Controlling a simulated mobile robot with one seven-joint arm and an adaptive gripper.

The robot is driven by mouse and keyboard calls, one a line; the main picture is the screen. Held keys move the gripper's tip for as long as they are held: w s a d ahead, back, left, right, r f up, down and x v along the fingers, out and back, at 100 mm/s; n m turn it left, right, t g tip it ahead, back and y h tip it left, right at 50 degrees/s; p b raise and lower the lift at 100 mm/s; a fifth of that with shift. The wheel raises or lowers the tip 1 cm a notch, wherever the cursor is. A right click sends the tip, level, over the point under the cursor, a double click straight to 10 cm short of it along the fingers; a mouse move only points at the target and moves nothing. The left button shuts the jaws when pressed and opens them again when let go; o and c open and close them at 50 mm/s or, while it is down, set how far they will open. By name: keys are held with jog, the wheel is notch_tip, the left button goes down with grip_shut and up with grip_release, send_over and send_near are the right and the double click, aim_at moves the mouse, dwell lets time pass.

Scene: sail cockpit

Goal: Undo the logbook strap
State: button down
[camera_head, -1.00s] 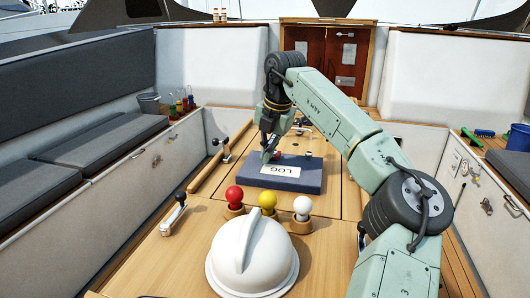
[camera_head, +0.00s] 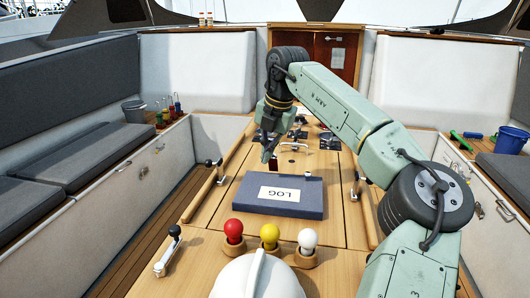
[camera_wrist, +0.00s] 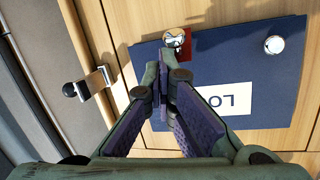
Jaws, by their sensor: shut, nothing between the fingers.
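The logbook (camera_head: 258,202) is a flat blue book with a white LOG label, lying on the wooden cockpit table. It also shows in the wrist view (camera_wrist: 225,75). A dark red strap piece (camera_wrist: 208,46) shows at the book's edge in the wrist view, beside a round metal fitting (camera_wrist: 174,38). In the head view red (camera_head: 273,165) shows at the book's far edge. A silver stud (camera_wrist: 274,44) stands apart on the book. My gripper (camera_head: 267,156) is shut and empty near the far edge, its fingertips (camera_wrist: 163,84) partly covering the book. I cannot tell whether they touch it.
Red (camera_head: 233,229), yellow (camera_head: 269,234) and white (camera_head: 308,237) knobs stand nearer than the book, with a white dome (camera_head: 260,277) in front. A black-knobbed lever (camera_head: 168,250) is at left. Metal fittings (camera_head: 292,146) lie beyond the book. Benches flank both sides.

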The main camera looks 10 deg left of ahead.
jog(key=shift+w+r+p, duration=0.15)
jog(key=shift+w, duration=0.65)
jog(key=shift+w+r+p, duration=0.15)
jog(key=shift+w, duration=0.65)
jog(key=shift+r, duration=0.8)
jog(key=v, duration=1.2)
jog(key=shift+a, duration=0.1)
